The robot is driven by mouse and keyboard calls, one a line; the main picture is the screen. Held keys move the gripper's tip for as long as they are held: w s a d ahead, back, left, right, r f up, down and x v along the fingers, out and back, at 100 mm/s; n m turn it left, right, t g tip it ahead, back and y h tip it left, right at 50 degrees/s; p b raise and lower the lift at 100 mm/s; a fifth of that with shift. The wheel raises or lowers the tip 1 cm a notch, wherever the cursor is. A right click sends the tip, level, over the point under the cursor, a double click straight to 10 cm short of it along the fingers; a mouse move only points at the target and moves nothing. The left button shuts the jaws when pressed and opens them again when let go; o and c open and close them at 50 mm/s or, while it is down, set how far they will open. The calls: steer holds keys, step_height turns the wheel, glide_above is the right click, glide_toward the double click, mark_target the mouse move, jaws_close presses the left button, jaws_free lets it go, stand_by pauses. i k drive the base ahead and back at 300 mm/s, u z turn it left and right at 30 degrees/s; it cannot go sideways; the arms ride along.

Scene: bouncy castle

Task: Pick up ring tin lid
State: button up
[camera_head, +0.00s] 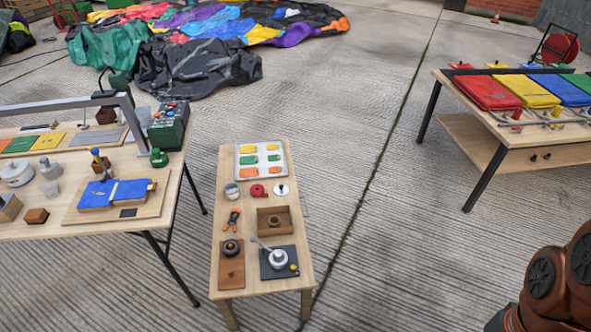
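The narrow wooden table (262,291) in the middle carries several small things. A flat white disc with a dark knob or hole (281,189) lies at its right, below the white tray; it could be the ring tin lid, but I cannot tell for sure. A round grey-white tin-like piece (232,191) lies at the left of the same row. A red roll (258,191) lies between them. A shallow wooden box (263,228) holds a small brown ring-shaped piece (274,221). My gripper is not in view; only brown links of my arm show at the bottom right.
On the same table are a white tray (240,177) of coloured pieces, orange pliers (231,220), a board with a dark round piece (231,248) and a metal pot (278,259) on a dark mat. A cluttered workbench (60,226) stands left, another table (490,130) right. Concrete floor between is clear.

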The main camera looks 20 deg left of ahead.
mark_target(279, 190)
steer(key=i, duration=3.05)
steer(key=u, duration=4.1)
steer(key=i, duration=0.5)
